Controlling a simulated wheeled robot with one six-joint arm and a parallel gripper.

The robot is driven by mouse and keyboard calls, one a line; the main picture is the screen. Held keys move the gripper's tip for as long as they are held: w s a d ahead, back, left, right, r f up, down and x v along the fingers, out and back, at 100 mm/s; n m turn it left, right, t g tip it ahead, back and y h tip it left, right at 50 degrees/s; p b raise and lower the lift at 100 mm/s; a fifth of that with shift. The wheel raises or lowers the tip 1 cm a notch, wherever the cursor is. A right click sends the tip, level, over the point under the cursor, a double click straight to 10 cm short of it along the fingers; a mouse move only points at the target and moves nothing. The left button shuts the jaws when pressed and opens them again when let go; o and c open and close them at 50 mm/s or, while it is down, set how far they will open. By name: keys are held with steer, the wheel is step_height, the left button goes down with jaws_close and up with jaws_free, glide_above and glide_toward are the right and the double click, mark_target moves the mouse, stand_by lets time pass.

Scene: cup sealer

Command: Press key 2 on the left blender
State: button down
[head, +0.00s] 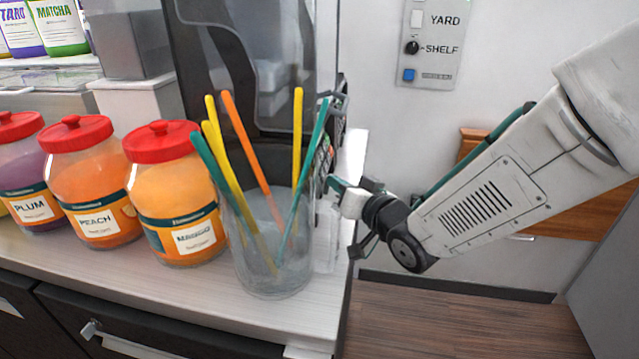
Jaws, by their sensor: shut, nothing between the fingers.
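A dark blender with a smoky clear cover (285,75) stands at the back of the counter, seen from its side. A panel with small coloured keys (324,158) shows edge-on at its right side. I cannot read the key numbers, and straws partly cover it. Another dark keyed edge shows just behind it, possibly a second blender. My gripper (333,184) reaches in from the right, its shut, empty tip close to the lower part of the panel. I cannot tell whether it touches a key.
A clear cup (268,262) of coloured straws stands in front of the blender, near my gripper. Red-lidded jars (178,200) line the counter (190,290) to the left. A wall switch panel (432,45) is at the back. The floor right of the counter is clear.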

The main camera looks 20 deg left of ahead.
steer(key=shift+a+f, duration=0.1)
steer(key=shift+a, duration=0.05)
steer(key=shift+s+a, duration=0.1)
steer(key=shift+a, duration=0.15)
steer(key=shift+s+a+f, duration=0.1)
steer(key=shift+a+f, duration=0.05)
steer(key=shift+a, duration=0.2)
stand_by(0.8)
stand_by(0.4)
steer(key=shift+w+d+r, duration=0.2)
steer(key=shift+d+r, duration=0.05)
steer(key=shift+d, duration=0.5)
steer(key=shift+w+d+r, duration=0.2)
steer(key=shift+d+r, duration=0.05)
steer(key=shift+d, duration=0.5)
steer(key=shift+w+d+r, duration=0.15)
steer(key=shift+d+r, duration=0.1)
steer(key=shift+d, duration=0.55)
steer(key=shift+w+d+r, duration=0.2)
steer(key=shift+d+r, duration=0.05)
steer(key=shift+d, duration=0.5)
